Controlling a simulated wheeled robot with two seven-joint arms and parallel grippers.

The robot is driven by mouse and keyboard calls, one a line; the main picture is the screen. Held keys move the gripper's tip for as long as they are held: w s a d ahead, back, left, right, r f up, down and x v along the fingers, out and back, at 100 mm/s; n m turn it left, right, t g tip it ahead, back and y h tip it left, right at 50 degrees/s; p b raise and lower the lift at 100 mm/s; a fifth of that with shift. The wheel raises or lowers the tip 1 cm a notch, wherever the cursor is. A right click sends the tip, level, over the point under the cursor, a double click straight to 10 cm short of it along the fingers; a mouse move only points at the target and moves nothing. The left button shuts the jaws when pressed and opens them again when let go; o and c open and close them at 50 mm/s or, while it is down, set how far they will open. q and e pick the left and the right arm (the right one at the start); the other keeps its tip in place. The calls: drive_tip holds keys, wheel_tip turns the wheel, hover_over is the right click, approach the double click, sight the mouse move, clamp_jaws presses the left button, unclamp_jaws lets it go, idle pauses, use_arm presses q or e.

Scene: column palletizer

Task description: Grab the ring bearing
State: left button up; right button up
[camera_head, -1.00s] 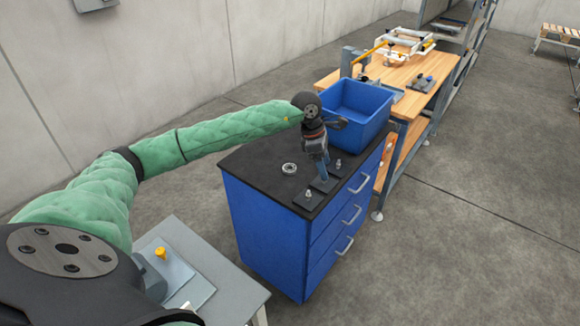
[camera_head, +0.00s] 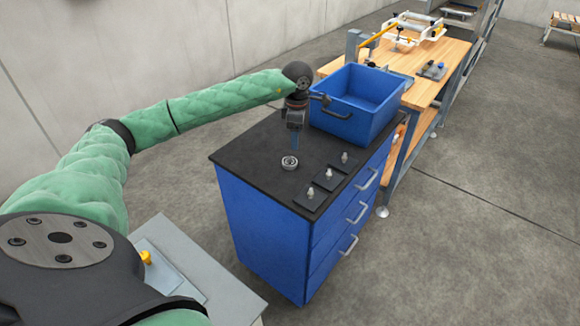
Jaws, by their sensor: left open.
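The ring bearing (camera_head: 289,163) is a small silver ring lying flat on the black top of the blue drawer cabinet (camera_head: 262,225). My left gripper (camera_head: 295,143) points down just above and slightly behind the bearing. It is open and holds nothing that I can see. Its fingers are small in the picture, and I cannot tell exactly how far they are above the bearing. My right gripper is not in view.
Several dark plates with silver studs (camera_head: 327,175) stand along the cabinet top's right side. A blue bin (camera_head: 349,117) stands at the back of the top. A wooden workbench (camera_head: 452,60) with tools is behind. A grey table (camera_head: 205,265) is at the lower left.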

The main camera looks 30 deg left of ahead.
sight(292, 158)
use_arm(q)
wheel_tip(292, 158, down, 2)
drive_tip(key=shift+s+f+b, duration=0.1)
drive_tip(key=shift+f+b, duration=0.15)
drive_tip(key=shift+b, duration=0.55)
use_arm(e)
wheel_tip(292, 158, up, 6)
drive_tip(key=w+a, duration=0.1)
use_arm(q)
wheel_tip(292, 158, down, 2)
drive_tip(key=shift+f+p, duration=0.2)
drive_tip(key=shift+p, duration=0.35)
drive_tip(key=f+p, duration=0.2)
drive_tip(key=a+f+p, duration=0.1)
drive_tip(key=f, duration=0.1)
drive_tip(key=shift+s, duration=0.35)
drive_tip(key=shift+f, duration=0.7)
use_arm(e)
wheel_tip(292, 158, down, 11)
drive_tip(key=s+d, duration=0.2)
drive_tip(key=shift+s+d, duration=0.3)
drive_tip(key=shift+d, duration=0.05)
use_arm(q)
drive_tip(key=c, duration=1.1)
drive_tip(key=shift+r, duration=0.1)
drive_tip(key=shift+c, duration=0.2)
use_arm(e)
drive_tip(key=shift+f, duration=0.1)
